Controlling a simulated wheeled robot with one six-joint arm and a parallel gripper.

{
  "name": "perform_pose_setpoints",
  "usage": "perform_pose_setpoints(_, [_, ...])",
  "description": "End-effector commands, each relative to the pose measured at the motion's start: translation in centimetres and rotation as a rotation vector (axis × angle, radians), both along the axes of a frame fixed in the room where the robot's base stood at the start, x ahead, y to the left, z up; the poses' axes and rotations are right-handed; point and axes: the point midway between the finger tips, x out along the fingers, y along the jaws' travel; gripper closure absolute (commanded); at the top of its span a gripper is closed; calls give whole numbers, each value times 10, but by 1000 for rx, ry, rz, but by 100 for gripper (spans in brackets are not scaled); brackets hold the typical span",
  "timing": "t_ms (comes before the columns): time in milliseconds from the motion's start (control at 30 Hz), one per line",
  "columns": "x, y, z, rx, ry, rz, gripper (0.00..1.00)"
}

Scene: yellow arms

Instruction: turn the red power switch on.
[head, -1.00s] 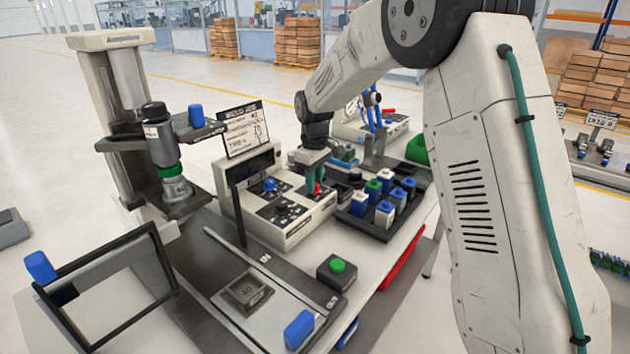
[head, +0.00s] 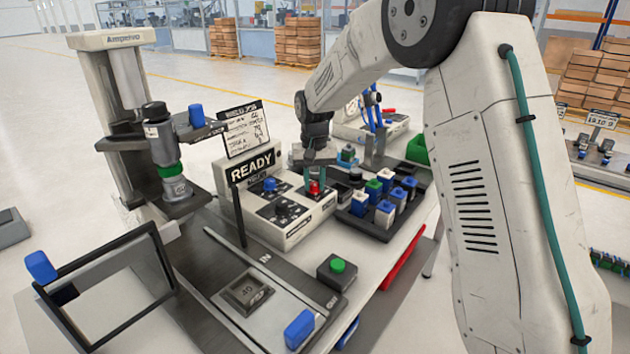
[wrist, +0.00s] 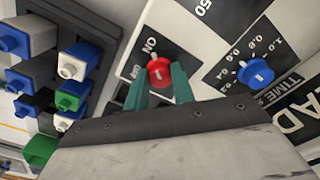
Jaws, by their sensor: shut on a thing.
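The red power switch (head: 315,187) is on the top of the white control box (head: 291,238), at its right end. In the wrist view the red switch (wrist: 160,72) sits between the green fingertips of my gripper (wrist: 162,88), beside the printed word ON. My gripper (head: 314,179) reaches down from above and is shut on the switch. The display (head: 252,165) on the box is lit and reads READY.
A blue knob with a scale (wrist: 255,74) is close beside the gripper. A dark tray (head: 372,225) of blue, white and green blocks stands right of the box. A press (head: 130,110) stands at the left. A green button box (head: 337,271) is in front.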

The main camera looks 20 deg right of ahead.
Motion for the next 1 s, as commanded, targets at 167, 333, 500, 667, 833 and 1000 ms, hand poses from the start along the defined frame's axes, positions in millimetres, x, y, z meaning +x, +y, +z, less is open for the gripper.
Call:
perform_pose_setpoints(167, [3,0,2,0,-9,-73,98])
perform_pose_setpoints(333, [3,0,3,0,-9,-110,98])
perform_pose_setpoints(500, [3,0,3,1,-9,-124,98])
perform_pose_setpoints(667, [3,0,3,1,-10,-124,98])
perform_pose_setpoints(833, [3,0,3,1,-10,-124,72])
perform_pose_setpoints(1000, [2,0,2,0,-7,-123,53])
